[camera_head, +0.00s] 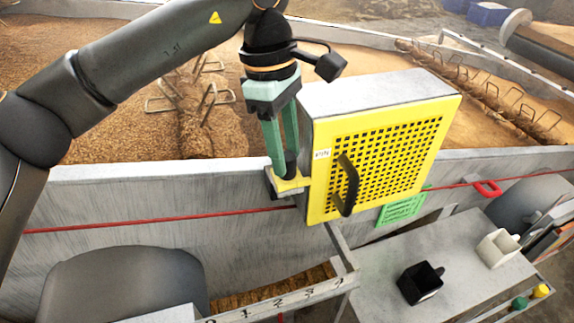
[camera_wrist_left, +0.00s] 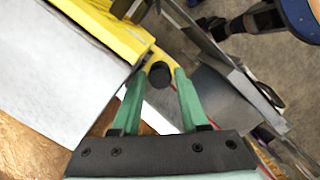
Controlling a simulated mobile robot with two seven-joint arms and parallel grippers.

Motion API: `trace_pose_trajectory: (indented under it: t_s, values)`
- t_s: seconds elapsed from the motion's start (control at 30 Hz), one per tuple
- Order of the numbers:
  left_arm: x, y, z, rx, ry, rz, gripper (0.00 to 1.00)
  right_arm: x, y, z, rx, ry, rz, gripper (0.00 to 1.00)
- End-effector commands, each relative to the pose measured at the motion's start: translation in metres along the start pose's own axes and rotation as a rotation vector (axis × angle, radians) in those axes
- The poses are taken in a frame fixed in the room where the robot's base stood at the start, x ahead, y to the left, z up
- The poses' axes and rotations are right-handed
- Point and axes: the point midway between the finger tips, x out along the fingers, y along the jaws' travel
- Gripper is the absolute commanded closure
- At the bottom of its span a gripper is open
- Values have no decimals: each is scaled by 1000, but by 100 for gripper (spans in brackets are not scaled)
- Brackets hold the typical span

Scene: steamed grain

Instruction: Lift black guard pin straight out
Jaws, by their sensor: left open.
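The black guard pin (camera_wrist_left: 160,74) shows as a round black head at a small yellow bracket (camera_head: 290,184), beside the yellow perforated guard (camera_head: 385,150) with its "PIN" label. My left gripper (camera_head: 284,170) points down over the bracket with its green fingers apart. In the head view the pin's black top (camera_head: 291,161) shows at the fingertips. In the left wrist view the pin head lies between the two fingertips of the left gripper (camera_wrist_left: 159,78), with a gap visible on each side. The pin's lower part is hidden. My right gripper is not in view.
The guard has a black handle (camera_head: 347,185) and fronts a grey box (camera_head: 375,92). A grey wall (camera_head: 130,200) carries a red cord (camera_head: 160,220). Grain lies behind the wall.

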Motion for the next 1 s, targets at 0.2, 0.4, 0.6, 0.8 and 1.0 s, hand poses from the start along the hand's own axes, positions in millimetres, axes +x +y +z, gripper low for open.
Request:
trace_pose_trajectory:
  t_s: [0.2, 0.4, 0.6, 0.8, 1.0]
  values:
    - [16, 0, 0, 1, 0, 1, 56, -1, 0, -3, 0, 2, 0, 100]
    - [16, 0, 0, 1, 0, 1, 58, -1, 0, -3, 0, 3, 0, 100]
    - [16, 0, 0, 1, 0, 1, 81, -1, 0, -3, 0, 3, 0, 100]
    - [15, 0, 0, 1, 0, 1, 100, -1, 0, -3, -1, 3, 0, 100]
    - [15, 0, 0, 1, 0, 2, 100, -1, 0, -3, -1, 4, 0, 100]
